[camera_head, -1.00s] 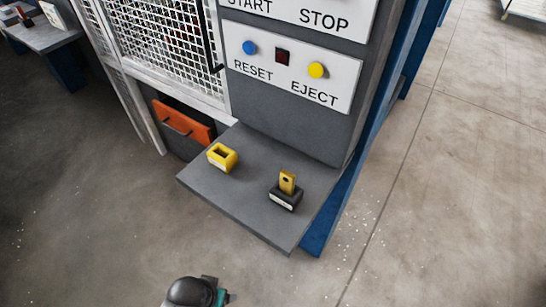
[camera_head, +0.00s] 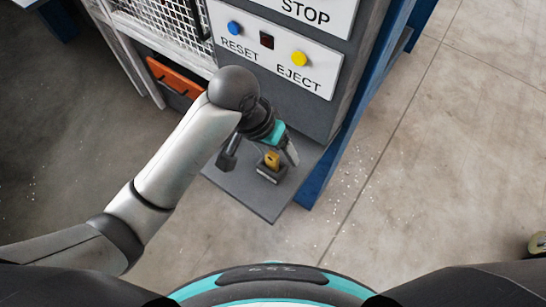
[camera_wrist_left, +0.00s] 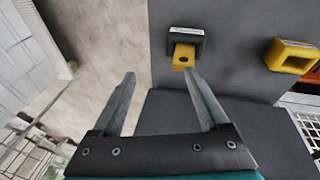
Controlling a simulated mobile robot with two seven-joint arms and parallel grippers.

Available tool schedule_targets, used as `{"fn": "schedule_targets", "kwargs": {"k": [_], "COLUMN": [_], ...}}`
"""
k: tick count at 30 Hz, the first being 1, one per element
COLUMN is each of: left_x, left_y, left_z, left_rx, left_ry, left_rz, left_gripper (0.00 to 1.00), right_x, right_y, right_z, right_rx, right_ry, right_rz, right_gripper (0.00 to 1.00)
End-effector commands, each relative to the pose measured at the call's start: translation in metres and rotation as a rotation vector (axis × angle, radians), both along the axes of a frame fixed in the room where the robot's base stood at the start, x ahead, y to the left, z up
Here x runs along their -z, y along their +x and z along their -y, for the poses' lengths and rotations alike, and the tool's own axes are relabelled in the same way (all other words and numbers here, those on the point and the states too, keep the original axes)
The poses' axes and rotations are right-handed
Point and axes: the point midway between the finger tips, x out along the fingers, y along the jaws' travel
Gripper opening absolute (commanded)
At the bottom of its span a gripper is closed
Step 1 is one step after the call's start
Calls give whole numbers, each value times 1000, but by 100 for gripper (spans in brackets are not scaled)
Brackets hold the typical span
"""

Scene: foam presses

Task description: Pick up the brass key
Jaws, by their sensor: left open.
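The brass key (camera_head: 272,159) is a yellow piece with a dark hole, standing in a small dark holder (camera_head: 267,173) on the grey shelf. In the left wrist view the key (camera_wrist_left: 183,56) and its holder (camera_wrist_left: 186,36) are ahead of the fingertips, nearer the right-hand finger. My left gripper (camera_wrist_left: 160,76) is open, with nothing between its fingers. In the head view it is above the shelf beside the key, partly hidden by its own arm. I cannot tell exactly how far it is from the key. My right gripper is not in view.
A yellow hollow block (camera_wrist_left: 291,56) sits on the shelf, hidden behind my arm in the head view. The shelf (camera_head: 245,195) juts from the press, below a panel (camera_head: 318,77) with RESET and EJECT buttons. Open floor (camera_head: 430,180) lies to the right.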

Motion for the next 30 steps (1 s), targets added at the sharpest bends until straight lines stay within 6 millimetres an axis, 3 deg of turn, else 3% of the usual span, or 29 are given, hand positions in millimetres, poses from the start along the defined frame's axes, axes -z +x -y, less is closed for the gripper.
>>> {"fn": "schedule_targets", "kwargs": {"k": [3, 9, 16, 20, 30], "left_x": [-25, -54, -68, -55, 13], "left_y": [10, 20, 25, 24, 25], "left_z": [1, -10, -21, -22, -21], "left_rx": [55, 107, 116, 117, 116], "left_ry": [69, 207, 291, 299, 297], "left_rz": [-13, -47, -64, -71, -68], "left_gripper": [78, 78, 78, 78, 78], "right_x": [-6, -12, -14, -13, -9], "right_y": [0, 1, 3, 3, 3], "right_z": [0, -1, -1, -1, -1], "right_rx": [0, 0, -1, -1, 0], "right_ry": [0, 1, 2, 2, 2], "right_rz": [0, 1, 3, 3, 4], "right_gripper": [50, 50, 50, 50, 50]}}
